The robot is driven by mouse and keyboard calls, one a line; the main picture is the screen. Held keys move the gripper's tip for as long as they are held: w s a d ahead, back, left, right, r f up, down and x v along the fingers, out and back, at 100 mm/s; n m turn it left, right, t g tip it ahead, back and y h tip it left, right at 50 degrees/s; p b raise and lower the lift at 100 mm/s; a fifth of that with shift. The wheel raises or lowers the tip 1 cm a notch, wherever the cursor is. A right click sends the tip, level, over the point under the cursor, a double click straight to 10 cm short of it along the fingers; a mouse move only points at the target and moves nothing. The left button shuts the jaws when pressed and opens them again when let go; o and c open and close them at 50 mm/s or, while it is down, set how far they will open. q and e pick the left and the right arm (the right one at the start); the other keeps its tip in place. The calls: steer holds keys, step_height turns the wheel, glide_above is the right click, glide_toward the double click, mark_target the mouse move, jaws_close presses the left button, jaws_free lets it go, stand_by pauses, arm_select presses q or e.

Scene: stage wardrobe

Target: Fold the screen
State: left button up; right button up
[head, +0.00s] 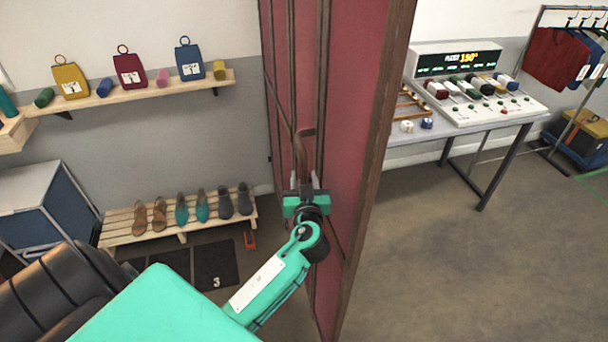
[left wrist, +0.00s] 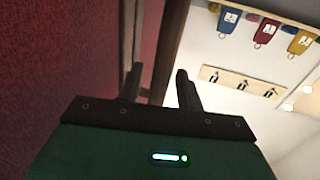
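The screen (head: 347,130) has tall dark red panels in brown wooden frames. It stands upright in the middle of the head view, its panels at an angle to each other. A curved brown handle (head: 302,150) sticks out from it. My left gripper (head: 305,184) is at the handle's lower end, fingers pointing up and apart on either side of it. In the left wrist view the gripper (left wrist: 160,85) shows its fingers apart, with a brown upright (left wrist: 169,45) in line with the gap. Contact with the handle cannot be made out. My right gripper is not in view.
A shoe rack (head: 165,222) and black numbered mats (head: 215,266) lie left of the screen, below a wall shelf (head: 135,92) with bags and rolls. A control desk (head: 480,100) on a table stands right, with a clothes rail (head: 545,50) behind. The right floor is clear.

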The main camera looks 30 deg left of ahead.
arm_select(q)
steer(key=shift+w, duration=0.1)
jaws_close()
steer(key=shift+a, duration=0.1)
